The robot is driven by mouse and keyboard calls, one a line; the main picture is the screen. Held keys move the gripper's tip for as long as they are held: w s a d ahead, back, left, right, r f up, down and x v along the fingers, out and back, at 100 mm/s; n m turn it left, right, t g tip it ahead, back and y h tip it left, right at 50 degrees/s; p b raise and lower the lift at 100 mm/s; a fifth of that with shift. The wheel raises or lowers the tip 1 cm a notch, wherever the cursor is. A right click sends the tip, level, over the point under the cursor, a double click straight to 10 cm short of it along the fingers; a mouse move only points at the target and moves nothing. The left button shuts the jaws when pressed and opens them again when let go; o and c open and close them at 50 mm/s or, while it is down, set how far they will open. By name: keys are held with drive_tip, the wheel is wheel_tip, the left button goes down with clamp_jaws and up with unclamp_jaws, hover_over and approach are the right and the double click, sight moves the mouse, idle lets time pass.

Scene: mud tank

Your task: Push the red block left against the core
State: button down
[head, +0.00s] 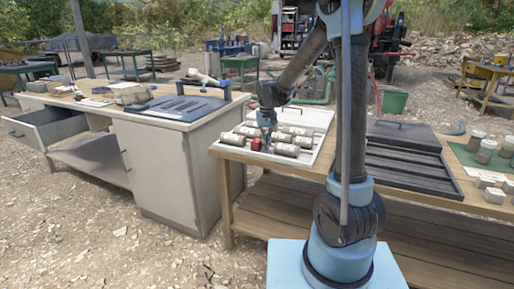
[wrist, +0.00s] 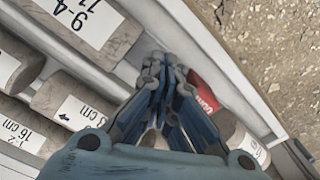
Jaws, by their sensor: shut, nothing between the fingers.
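The red block (head: 256,144) lies in the white core tray (head: 322,152), among several pale cylindrical cores. In the head view one core (head: 231,139) is just left of it and another core (head: 286,150) is to its right. My gripper (head: 267,136) points down into the tray, close to the right side of the block. In the wrist view the blue fingers (wrist: 167,75) are shut and empty, and partly hide the red block (wrist: 205,92) beside them. Whether the fingers touch the block, or the block touches the left core, I cannot tell.
The tray's raised rim (wrist: 235,70) runs alongside the block. A dark slatted box (head: 405,160) stands right of the tray. A workbench (head: 165,150) stands left across a gap.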

sight(258, 141)
drive_tip(key=shift+w+a, duration=0.25)
drive_tip(key=shift+a, duration=0.4)
drive_tip(key=shift+w+a, duration=0.2)
drive_tip(key=shift+a, duration=0.4)
drive_tip(key=shift+w+a, duration=0.25)
drive_tip(key=shift+a, duration=0.4)
drive_tip(key=shift+d, duration=0.1)
drive_tip(key=shift+s+d+r, duration=0.3)
drive_tip(key=shift+d+r, duration=0.2)
drive_tip(key=shift+d, duration=0.15)
drive_tip(key=shift+s+d+r, duration=0.25)
drive_tip(key=shift+d+r, duration=0.25)
drive_tip(key=shift+d, duration=0.15)
wheel_tip(258, 141, up, 8)
drive_tip(key=shift+d, duration=0.1)
